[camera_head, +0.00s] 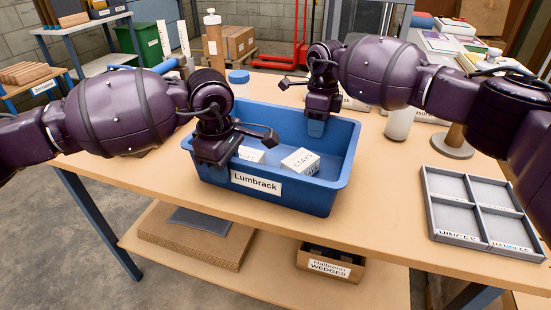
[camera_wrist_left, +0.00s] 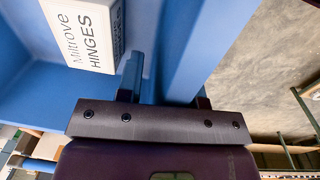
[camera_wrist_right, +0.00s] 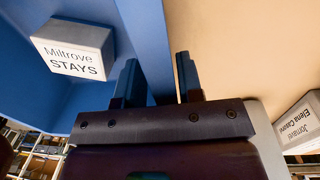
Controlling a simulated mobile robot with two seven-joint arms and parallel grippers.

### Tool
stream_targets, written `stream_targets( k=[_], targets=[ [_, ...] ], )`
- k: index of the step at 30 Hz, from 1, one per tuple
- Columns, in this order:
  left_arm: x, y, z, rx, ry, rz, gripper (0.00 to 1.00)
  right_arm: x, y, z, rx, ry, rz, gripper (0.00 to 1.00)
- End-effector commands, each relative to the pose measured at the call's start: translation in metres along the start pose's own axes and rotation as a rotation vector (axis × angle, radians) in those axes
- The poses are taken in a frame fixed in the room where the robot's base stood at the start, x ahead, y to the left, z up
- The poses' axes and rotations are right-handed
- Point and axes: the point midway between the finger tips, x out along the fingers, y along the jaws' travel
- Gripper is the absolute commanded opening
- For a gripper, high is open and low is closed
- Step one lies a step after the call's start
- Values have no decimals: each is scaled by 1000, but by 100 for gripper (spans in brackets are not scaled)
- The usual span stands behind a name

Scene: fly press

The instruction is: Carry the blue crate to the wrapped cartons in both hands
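The blue crate (camera_head: 325,190), labelled Lumbrack, stands on the wooden table. Inside it lie a white HINGES carton (camera_wrist_left: 85,35) and a white STAYS carton (camera_wrist_right: 75,50). My left gripper (camera_wrist_left: 167,85) is at the crate's front left wall, its fingers open on either side of the rim. My right gripper (camera_wrist_right: 158,80) is at the far wall, also open, with the rim between its fingers. Gaps show beside the rim in both wrist views. The brown wrapped cartons (camera_head: 238,42) sit on a pallet on the floor behind the table.
A grey compartment tray (camera_head: 435,205) lies on the table (camera_head: 385,225) at the right. A blue-lidded jar (camera_head: 238,80) and a tall bottle (camera_head: 213,40) stand beyond the crate. A red pallet truck (camera_head: 300,45) is at the back.

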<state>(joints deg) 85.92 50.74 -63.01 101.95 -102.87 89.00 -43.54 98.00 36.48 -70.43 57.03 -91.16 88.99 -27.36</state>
Motion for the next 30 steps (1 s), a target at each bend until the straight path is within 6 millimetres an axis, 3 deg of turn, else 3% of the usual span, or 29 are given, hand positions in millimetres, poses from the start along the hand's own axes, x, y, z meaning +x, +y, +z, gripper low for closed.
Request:
stream_targets(
  k=[8,15,30],
  targets=[
    [0,0,0,0,0,1,34,0,0,0,0,0,-1,34],
    [0,0,0,0,0,0,0,0,0,0,0,0,0,0],
    [0,0,0,0,0,0,0,0,0,0,1,0,-1,0]
  ],
)
